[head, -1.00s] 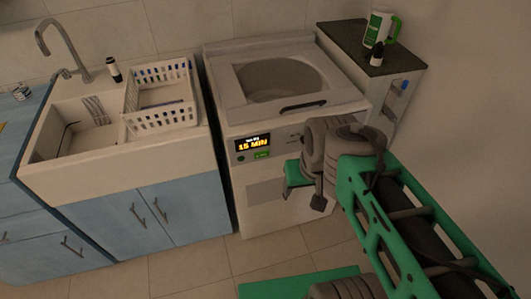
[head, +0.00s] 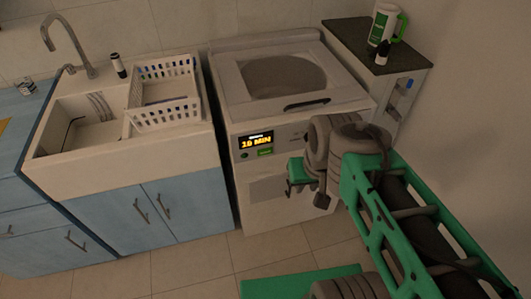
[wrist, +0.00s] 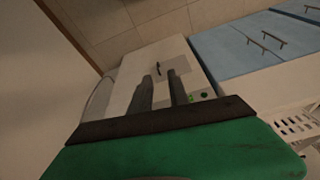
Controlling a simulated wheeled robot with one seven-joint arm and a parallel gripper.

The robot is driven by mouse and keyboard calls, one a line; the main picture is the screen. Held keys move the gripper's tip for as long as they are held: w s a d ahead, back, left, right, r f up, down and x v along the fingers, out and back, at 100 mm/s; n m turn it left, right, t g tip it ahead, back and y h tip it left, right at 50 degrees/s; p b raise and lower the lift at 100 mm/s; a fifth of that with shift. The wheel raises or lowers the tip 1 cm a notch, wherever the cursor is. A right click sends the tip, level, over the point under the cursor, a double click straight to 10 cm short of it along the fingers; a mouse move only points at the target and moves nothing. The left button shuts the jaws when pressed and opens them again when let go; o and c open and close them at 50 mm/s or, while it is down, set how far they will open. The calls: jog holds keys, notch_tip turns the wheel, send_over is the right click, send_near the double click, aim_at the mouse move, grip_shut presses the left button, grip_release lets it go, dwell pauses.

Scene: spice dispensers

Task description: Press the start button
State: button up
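The washing machine (head: 268,205) has a front panel with a lit display (head: 256,140) that reads "10 MIN". A small green rectangular button (head: 265,152) sits below the display, and a dark round knob or button (head: 244,155) is left of it. Their labels are too small to read, so I cannot tell for sure which is start. In the wrist view the green light (wrist: 191,99) and the round control (wrist: 204,95) lie right of my fingers. My gripper (wrist: 160,80) is open and empty, its two dark fingers apart. In the head view it is right of the panel, partly hidden by my arm.
A sink (head: 85,130) with a white dish rack (head: 163,112) stands left of the machine, over blue cabinets (head: 150,215).

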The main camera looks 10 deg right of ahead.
grip_shut()
dwell(1.0)
